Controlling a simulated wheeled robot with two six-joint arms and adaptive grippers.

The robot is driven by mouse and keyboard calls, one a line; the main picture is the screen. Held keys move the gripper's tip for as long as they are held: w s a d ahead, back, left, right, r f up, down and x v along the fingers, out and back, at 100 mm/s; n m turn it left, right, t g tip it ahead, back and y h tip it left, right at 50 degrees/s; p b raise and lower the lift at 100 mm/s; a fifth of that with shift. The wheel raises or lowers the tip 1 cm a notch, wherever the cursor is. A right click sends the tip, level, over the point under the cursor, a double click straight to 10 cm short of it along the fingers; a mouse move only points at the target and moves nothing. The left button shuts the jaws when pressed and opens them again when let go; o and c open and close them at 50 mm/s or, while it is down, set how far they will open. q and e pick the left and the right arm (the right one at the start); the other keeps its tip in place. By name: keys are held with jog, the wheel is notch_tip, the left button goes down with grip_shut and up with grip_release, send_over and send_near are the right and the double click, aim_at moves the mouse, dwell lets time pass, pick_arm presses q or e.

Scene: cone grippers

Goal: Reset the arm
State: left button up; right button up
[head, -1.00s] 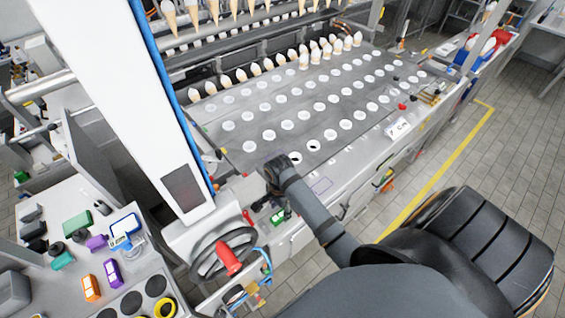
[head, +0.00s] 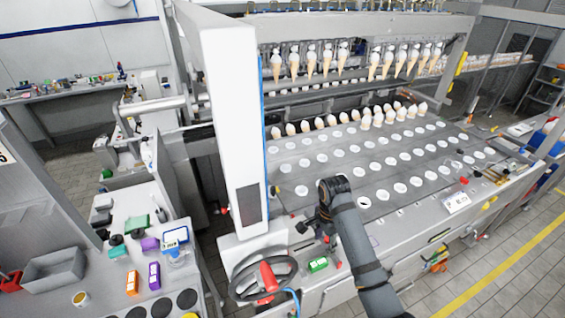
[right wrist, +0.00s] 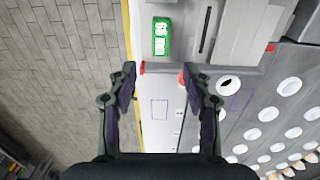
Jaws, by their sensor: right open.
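My right arm comes in from the bottom right of the head view, and its dark gripper (head: 318,222) hangs over the front left edge of the machine top. In the right wrist view the gripper (right wrist: 160,88) is open, its two fingers wide apart with nothing between them. My left gripper is not in view.
The machine's metal plate (head: 440,158) has rows of round holes, with ice cream cones (head: 365,120) at the back. A white column (head: 232,120) stands left of my arm. A red-handled wheel (head: 266,276) is below it. A side table (head: 135,210) holds small coloured items.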

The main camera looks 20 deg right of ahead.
jog(key=s+a+n+t, duration=0.2)
jog(key=s+n+t, duration=0.1)
jog(key=s+n, duration=1.35)
jog(key=s+d+f+h+b, duration=0.2)
jog(key=f+b, duration=0.5)
jog(key=f, duration=2.7)
pick_arm(q)
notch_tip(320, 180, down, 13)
jog(key=b, duration=0.6)
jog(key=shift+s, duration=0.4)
pick_arm(e)
jog(key=s+d+f+g+y, duration=0.1)
jog(key=s+d+f, duration=0.1)
jog(key=s+f, duration=1.7)
notch_tip(320, 180, down, 3)
jog(key=shift+d+f+g, duration=0.15)
jog(key=shift+g, duration=0.25)
